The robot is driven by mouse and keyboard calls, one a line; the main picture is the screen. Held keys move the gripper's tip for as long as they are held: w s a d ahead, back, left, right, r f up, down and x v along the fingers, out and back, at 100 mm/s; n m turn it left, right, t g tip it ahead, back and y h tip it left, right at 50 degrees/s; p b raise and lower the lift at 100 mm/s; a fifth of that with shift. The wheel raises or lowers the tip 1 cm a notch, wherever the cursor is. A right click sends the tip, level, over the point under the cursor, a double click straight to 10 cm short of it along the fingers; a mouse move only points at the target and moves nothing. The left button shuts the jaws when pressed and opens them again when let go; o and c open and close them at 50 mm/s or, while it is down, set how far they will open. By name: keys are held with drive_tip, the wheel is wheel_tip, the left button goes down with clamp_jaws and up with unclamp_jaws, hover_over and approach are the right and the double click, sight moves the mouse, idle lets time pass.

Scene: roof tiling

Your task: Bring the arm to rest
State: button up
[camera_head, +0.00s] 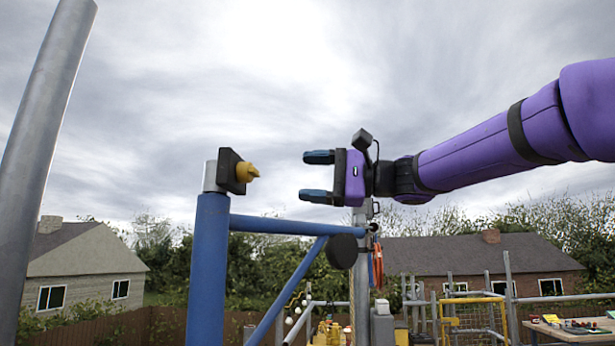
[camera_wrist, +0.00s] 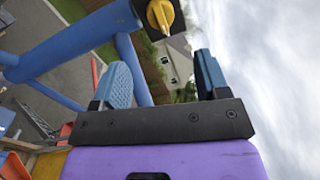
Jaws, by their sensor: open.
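My purple arm reaches in from the right in the head view, and my gripper (camera_head: 318,177) points left with its two blue-tipped fingers spread apart. It holds nothing. A yellow knob (camera_head: 247,172) on a black block (camera_head: 229,170) sits at the top of a blue post (camera_head: 209,265), to the left of my fingertips with a clear gap between. In the wrist view the fingers of my gripper (camera_wrist: 163,80) are apart, and the yellow knob (camera_wrist: 160,15) shows beyond them at the top, touched by neither finger.
A blue beam and diagonal brace (camera_head: 290,288) run right from the post, below my gripper. A grey pole (camera_head: 53,130) leans at the far left. A yellow gate (camera_head: 473,320) and a workbench (camera_head: 570,330) stand lower right. Open sky surrounds the arm above.

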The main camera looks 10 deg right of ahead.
idle(0.3)
drive_tip(key=s+d+f+n+h, duration=0.2)
drive_tip(key=s+d+f+h, duration=0.3)
drive_tip(key=f, duration=0.7)
drive_tip(key=s+d+f+n+h, duration=0.2)
drive_tip(key=s+d+f+h, duration=0.4)
drive_tip(key=s+f, duration=0.4)
drive_tip(key=s+d+f+n+g+h, duration=0.1)
drive_tip(key=s+d+f+h, duration=0.4)
drive_tip(key=f, duration=1)
drive_tip(key=s+n+h, duration=0.1)
drive_tip(key=s, duration=0.2)
drive_tip(key=shift+d+f+h, duration=0.15)
drive_tip(key=shift+d+h, duration=0.15)
